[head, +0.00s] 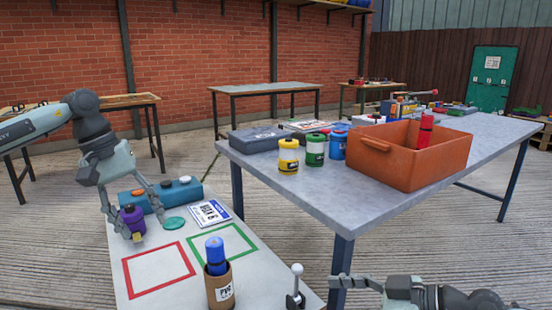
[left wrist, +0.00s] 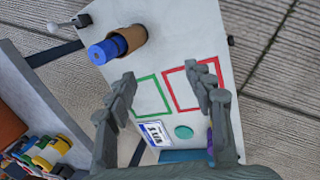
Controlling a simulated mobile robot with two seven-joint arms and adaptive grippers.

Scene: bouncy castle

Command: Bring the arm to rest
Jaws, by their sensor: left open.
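My left gripper (head: 142,222) is open above the low white table (head: 175,296), with its fingers pointing down. In the left wrist view my left gripper (left wrist: 160,78) has its two fingers wide apart and nothing between them. A purple canister (head: 131,217) stands close to one finger in the head view. In the left wrist view it is mostly hidden behind the right finger; I cannot tell if they touch. My right gripper (head: 350,284) lies low at the bottom edge of the head view; its opening is unclear.
A blue-capped cylinder (head: 215,250) stands in a cardboard holder (head: 220,290). Red (head: 160,292) and green (head: 190,248) outlines mark the low table. A blue block (head: 188,193) stands behind. The grey table (head: 290,190) holds an orange crate (head: 400,170) and several canisters.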

